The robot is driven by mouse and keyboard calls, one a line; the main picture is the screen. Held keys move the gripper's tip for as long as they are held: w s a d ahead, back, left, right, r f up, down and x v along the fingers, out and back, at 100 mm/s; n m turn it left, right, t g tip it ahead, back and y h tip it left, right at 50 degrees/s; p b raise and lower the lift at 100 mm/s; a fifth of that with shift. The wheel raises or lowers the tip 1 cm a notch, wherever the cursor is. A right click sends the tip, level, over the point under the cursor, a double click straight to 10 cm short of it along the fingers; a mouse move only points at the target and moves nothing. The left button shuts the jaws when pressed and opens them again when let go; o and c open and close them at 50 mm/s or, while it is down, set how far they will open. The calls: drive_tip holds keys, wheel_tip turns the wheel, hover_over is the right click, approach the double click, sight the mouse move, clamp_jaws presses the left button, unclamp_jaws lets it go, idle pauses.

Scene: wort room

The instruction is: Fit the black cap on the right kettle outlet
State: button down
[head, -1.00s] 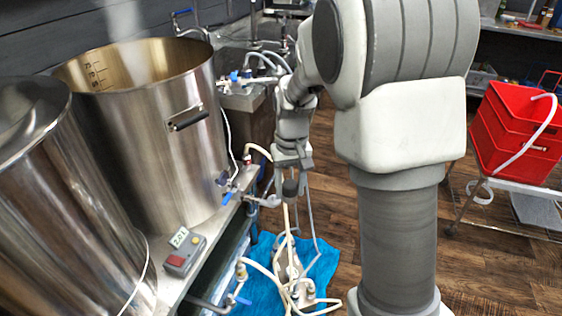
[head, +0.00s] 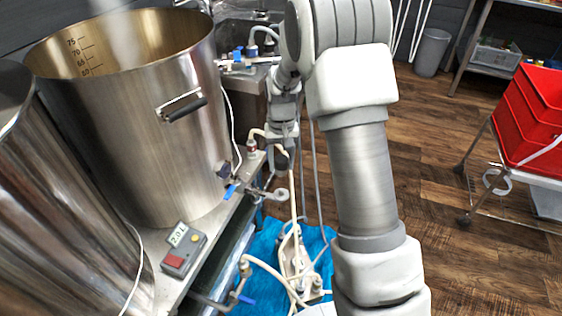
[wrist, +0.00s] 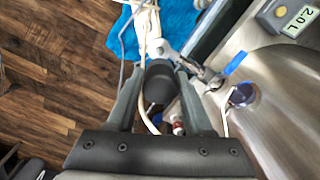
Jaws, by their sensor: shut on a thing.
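The right kettle (head: 150,130) is the open steel pot with a litre scale inside its rim. Its outlet (head: 265,198) is a metal pipe with a round flange and a blue lever (head: 231,191), low on the side facing my arm. My gripper (head: 281,172) is shut on the black cap (wrist: 160,83), a dark rounded piece between the fingers in the wrist view. The cap is apart from the outlet, above and behind it in the head view. In the wrist view the outlet flange (wrist: 163,48) lies just beyond the cap, partly covered by it.
The left kettle (head: 60,210) and a small grey display box (head: 184,248) stand on the steel bench. Hoses and a pump (head: 295,262) lie on a blue cloth (head: 262,243) below the outlet. Red crates (head: 530,115) on a cart stand right. Wood floor between is clear.

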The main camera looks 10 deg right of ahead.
drive_tip(key=b, duration=0.4)
hover_over(281, 190)
drive_tip(key=shift+f, duration=2.75)
drive_tip(key=shift+f+b, duration=0.45)
drive_tip(key=shift+f, duration=0.35)
drive_tip(key=shift+f+b, duration=0.65)
drive_tip(key=shift+f, duration=0.65)
drive_tip(key=shift+c, duration=1.1)
unclamp_jaws()
wheel_tip(281, 190, up, 18)
drive_tip(key=p, duration=0.5)
drive_tip(key=shift+f, duration=0.25)
